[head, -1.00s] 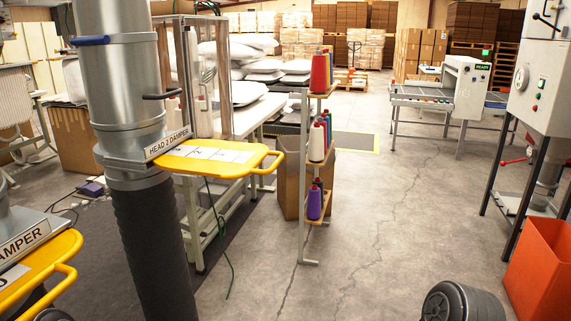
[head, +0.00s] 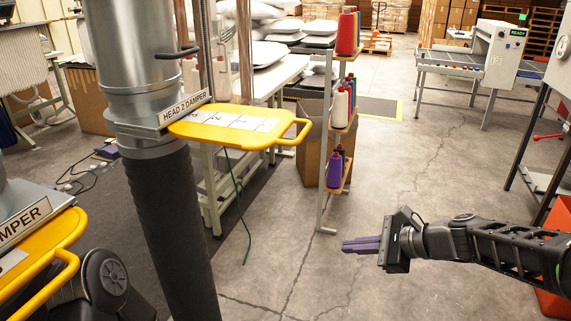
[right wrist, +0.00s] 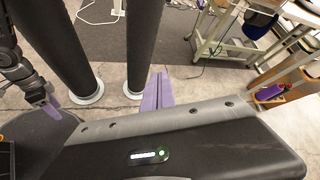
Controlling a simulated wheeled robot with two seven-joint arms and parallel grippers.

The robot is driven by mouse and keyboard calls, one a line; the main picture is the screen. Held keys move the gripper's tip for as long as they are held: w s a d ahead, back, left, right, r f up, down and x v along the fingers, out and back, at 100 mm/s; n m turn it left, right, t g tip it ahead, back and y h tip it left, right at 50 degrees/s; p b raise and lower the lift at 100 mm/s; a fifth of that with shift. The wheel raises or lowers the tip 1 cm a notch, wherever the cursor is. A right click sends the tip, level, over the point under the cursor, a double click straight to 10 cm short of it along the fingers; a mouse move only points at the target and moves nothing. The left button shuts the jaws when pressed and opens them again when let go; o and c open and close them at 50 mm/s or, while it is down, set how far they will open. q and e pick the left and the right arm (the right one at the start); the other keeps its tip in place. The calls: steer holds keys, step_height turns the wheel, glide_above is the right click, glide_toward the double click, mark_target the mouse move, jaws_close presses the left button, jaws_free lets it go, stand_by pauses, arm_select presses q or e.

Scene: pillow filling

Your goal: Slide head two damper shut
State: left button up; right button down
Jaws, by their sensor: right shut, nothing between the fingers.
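The head two damper is a yellow slide plate (head: 236,127) with a loop handle (head: 295,131) on its right end. It sticks out to the right of the metal duct (head: 128,50), under the label HEAD 2 DAMPER (head: 187,106). My right gripper (head: 345,245) is shut and empty, below and to the right of the handle, apart from it. Its purple fingers also show in the right wrist view (right wrist: 158,92). My left gripper (right wrist: 50,106) shows small at the left of the right wrist view; its jaws are unclear.
A second yellow damper (head: 45,250) stands at the lower left. A black hose (head: 175,235) hangs under the duct. A thread rack (head: 330,150) stands behind the handle, and an orange bin (head: 552,305) at the right. The floor around my right gripper is clear.

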mark_target(268, 149)
steer(key=s+a+r+m+y, duration=0.1)
steer(key=s+r+y, duration=0.1)
steer(key=r, duration=1)
steer(key=s+a+r+m+y, duration=0.1)
steer(key=s+r+y, duration=0.2)
steer(key=r, duration=0.9)
steer(key=shift+m+g+y, duration=0.3)
steer(key=shift+g+y, duration=0.1)
steer(key=shift+y, duration=0.8)
steer(key=p+x, duration=0.2)
steer(key=x, duration=1.2)
steer(key=shift+f, duration=0.1)
